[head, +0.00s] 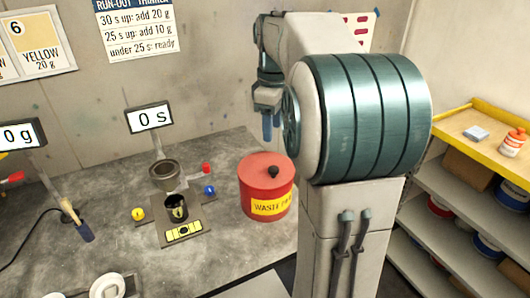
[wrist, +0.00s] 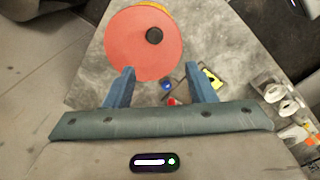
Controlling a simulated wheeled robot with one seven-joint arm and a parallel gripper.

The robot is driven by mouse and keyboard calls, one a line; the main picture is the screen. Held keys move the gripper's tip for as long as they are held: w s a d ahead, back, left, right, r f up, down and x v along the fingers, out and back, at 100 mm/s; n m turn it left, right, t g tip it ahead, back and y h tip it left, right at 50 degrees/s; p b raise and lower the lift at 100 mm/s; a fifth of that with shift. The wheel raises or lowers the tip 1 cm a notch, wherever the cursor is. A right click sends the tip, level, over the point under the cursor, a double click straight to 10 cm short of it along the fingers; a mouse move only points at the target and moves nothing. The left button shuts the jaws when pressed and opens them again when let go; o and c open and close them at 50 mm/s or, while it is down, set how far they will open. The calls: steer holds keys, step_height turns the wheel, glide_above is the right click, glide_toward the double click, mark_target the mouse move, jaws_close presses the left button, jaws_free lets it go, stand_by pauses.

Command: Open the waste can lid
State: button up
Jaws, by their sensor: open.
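The red waste can (head: 262,201) stands on the grey bench with a yellow label on its front. In the head view my gripper (head: 267,127) points down above the can, apart from the lid.
Left of the can is a stand with a metal cup (head: 164,175), a red-knobbed lever (head: 205,169) and a dark beaker (head: 176,207). A timer display (head: 149,117) stands behind it. Shelves with a yellow-topped counter (head: 466,126) are at the right.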

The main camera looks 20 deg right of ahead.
mark_target(273, 168)
steer(key=f, duration=0.9)
steer(key=d+f, duration=0.1)
steer(key=f, duration=0.3)
steer(key=shift+w+f+p, duration=0.15)
steer(key=shift+w+p, duration=0.15)
steer(key=shift+p, duration=0.1)
steer(key=shift+c, duration=0.3)
jaws_close()
steer(key=shift+w, duration=0.1)
